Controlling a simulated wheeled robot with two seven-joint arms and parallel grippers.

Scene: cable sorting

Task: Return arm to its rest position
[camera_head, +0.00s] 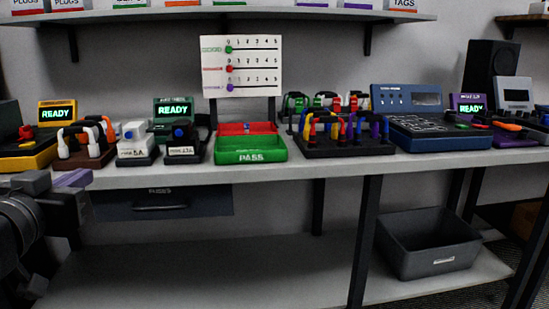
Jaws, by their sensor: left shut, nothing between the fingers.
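My left gripper (73,179) is at the left edge of the view, in front of the bench edge. It is shut and holds nothing that I can see. My left arm comes in below it at the lower left. My right gripper does not show. A green PASS tray (251,157) sits at the middle of the bench. A dark rack (345,148) with several coloured cables stands to its right. A brown holder (85,156) with white and orange cable ends stands near the gripper.
The bench (300,170) has a clear strip along its front edge. A blue tester (410,125) stands at the right. A drawer (165,204) hangs under the bench. A grey bin (428,245) is on the lower shelf. A scoreboard (241,66) stands at the back.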

